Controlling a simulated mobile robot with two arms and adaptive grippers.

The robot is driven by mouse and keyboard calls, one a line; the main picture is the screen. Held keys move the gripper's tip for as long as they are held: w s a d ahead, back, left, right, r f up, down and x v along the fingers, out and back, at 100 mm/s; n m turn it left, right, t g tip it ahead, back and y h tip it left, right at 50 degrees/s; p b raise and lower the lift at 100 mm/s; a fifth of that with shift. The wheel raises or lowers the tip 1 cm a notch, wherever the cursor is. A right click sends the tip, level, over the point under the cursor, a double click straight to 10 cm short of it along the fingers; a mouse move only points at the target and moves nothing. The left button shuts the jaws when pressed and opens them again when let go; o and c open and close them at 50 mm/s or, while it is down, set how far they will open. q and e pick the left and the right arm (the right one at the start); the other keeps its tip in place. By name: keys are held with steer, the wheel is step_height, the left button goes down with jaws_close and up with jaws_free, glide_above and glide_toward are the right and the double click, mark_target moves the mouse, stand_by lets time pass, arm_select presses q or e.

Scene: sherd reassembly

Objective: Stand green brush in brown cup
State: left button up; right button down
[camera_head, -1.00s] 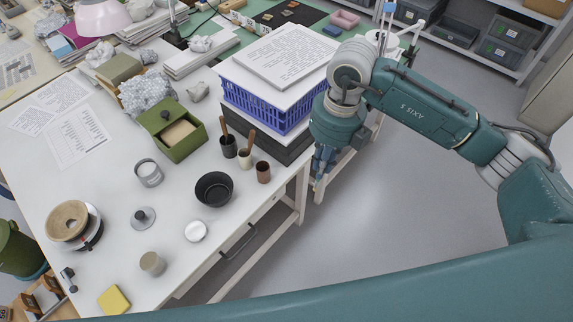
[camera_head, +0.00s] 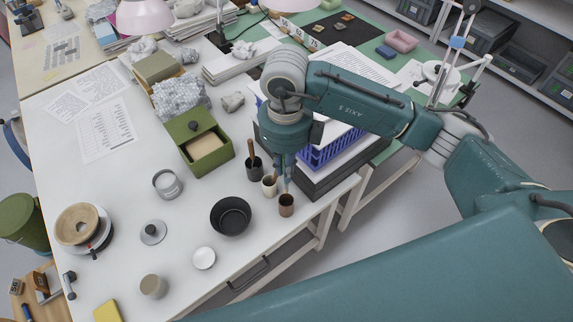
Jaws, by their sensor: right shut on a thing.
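The brown cup (camera_head: 286,206) stands upright near the table's right edge, in front of the black box. My right gripper (camera_head: 284,174) points down just above and behind it, its fingers small and partly merged with the background. It is shut on a thin thing, taken as the green brush (camera_head: 287,187), which is mostly hidden by the fingers; its lower end comes close to the brown cup's mouth. I cannot tell whether it is inside the cup. My left gripper is not in view.
A black bowl (camera_head: 231,216) sits to the left. A blue crate (camera_head: 326,152) is behind my right gripper.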

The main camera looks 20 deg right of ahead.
mark_target(286, 192)
steer(key=shift+w+f+b, duration=0.1)
steer(key=shift+f+b, duration=0.25)
steer(key=shift+f, duration=0.55)
step_height(286, 192, down, 2)
steer(key=shift+b, duration=0.55)
step_height(286, 192, down, 3)
steer(key=b, duration=0.2)
steer(key=shift+b, duration=0.4)
steer(key=shift+f+b, duration=1.8)
steer(key=shift+f, duration=0.05)
steer(key=c, duration=1.7)
jaws_free()
